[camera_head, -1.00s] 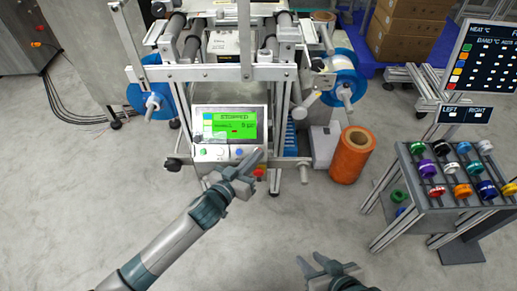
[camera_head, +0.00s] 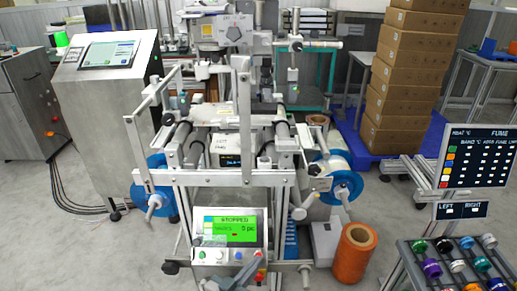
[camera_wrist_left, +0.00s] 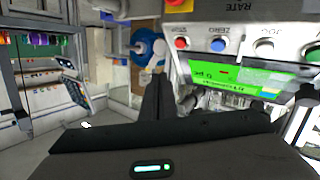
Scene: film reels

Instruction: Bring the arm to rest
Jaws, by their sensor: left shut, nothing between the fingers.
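My left gripper (camera_head: 246,272) shows at the bottom edge of the head view, just below and in front of the machine's control panel (camera_head: 229,257). Its fingers are shut with nothing between them. In the left wrist view the dark closed fingers (camera_wrist_left: 157,100) point toward the machine, and the panel's buttons and green screen (camera_wrist_left: 230,72) are close by on the right. Most of my left arm is below the head view. My right gripper is in neither view now.
The reel machine fills the middle, its green screen (camera_head: 230,228) reading STOPPED. An orange roll (camera_head: 354,255) stands on the floor to its right. A rack of coloured spools (camera_head: 462,265) is at lower right. A steel cabinet (camera_head: 108,130) stands left. Stacked boxes (camera_head: 410,75) stand behind.

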